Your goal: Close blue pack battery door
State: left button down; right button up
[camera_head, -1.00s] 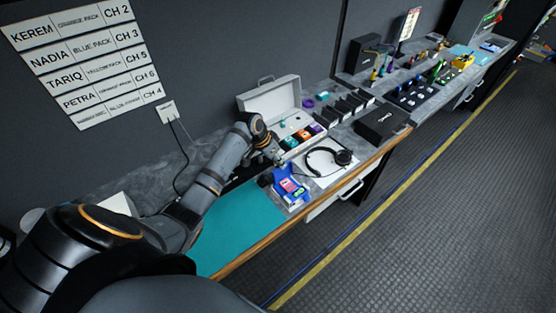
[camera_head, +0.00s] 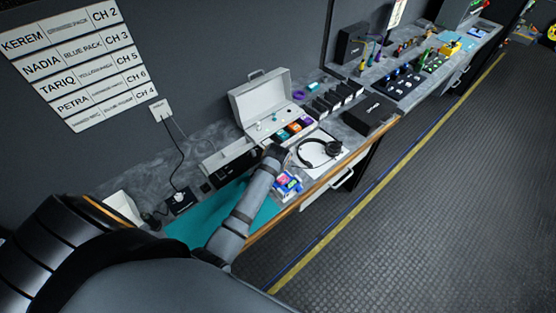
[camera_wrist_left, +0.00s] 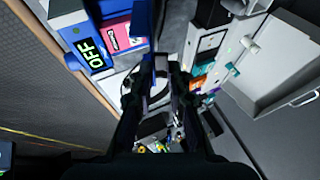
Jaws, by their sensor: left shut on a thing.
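The blue pack (camera_head: 287,184) lies on the grey counter at the right end of the teal mat, partly behind my left arm. My left gripper (camera_wrist_left: 161,72) is shut, apparently on this door, though the contact is dark and partly hidden. My right gripper is not in view.
Headphones (camera_head: 318,152) lie on a white sheet to the right. A black box (camera_head: 370,114) stands further right. The teal mat (camera_head: 195,229) is mostly clear. The wooden counter edge is in front.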

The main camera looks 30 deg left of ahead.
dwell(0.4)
pick_arm(q)
jog(key=c, duration=1.3)
grip_release()
jog(key=shift+c, duration=0.2)
jog(key=v, duration=0.7)
jog(key=shift+s+d, duration=0.15)
jog(key=shift+r, duration=0.1)
